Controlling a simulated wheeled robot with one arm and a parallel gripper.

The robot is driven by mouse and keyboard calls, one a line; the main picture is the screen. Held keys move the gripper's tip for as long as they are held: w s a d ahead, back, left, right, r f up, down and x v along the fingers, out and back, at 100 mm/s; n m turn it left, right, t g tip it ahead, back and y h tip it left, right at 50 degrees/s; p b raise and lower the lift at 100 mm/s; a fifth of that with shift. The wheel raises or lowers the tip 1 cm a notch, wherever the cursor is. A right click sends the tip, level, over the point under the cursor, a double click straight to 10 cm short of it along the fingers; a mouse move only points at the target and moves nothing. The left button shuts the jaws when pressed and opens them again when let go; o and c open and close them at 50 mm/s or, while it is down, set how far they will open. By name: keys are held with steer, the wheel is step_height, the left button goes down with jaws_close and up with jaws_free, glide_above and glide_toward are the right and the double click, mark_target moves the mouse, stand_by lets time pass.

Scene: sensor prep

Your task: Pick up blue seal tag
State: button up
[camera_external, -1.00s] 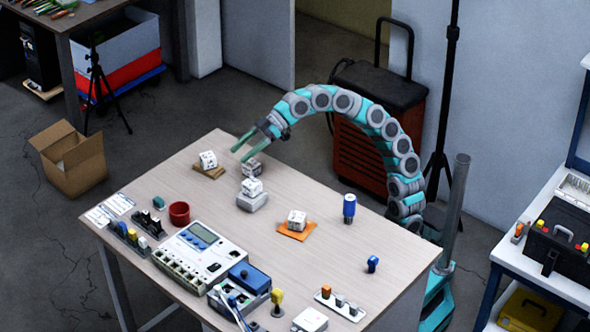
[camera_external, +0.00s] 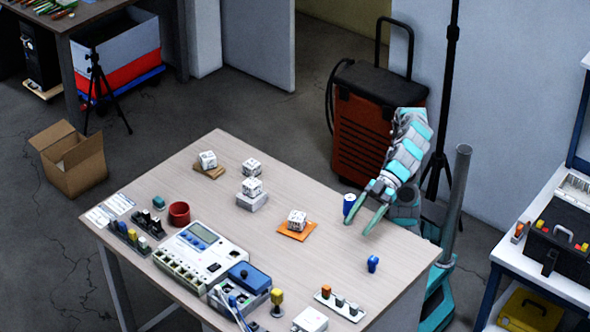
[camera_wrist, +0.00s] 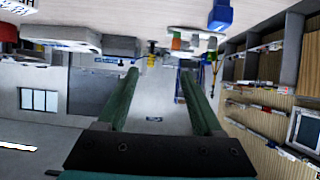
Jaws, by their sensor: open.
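A small blue piece (camera_external: 372,263), which looks like the blue seal tag, stands on the right part of the wooden table (camera_external: 330,262). A blue piece, probably the same one, shows at the top edge of the wrist view (camera_wrist: 220,15). My gripper (camera_external: 357,228) has its two green fingers apart and nothing between them. It is up and left of the small blue piece in the outside view, apart from it. The fingers also show in the wrist view (camera_wrist: 157,85), pointing away from the camera.
A blue and white cylinder (camera_external: 349,205) stands close to my fingers. White printed cubes, one on an orange pad (camera_external: 285,231), stand to the left. A strip with colored caps (camera_external: 340,306) lies near the front edge. The table around the blue piece is clear.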

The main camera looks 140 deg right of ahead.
steer(key=s+a+t+y, duration=0.1)
steer(key=s+a, duration=0.4)
steer(key=a, duration=0.1)
glide_toward(376, 258)
steer(key=w, duration=0.1)
steer(key=w+f, duration=0.1)
steer(key=shift+w+d+f+n+p, duration=0.15)
steer(key=shift+w+d+n+p, duration=0.1)
steer(key=shift+w+n+p, duration=0.1)
steer(key=shift+f, duration=0.3)
steer(key=shift+w+f, duration=0.15)
steer(key=shift+w, duration=0.1)
steer(key=x, duration=0.7)
steer(key=shift+w+a+f, duration=0.1)
steer(key=shift+f, duration=0.1)
steer(key=shift+c, duration=0.3)
jaws_close()
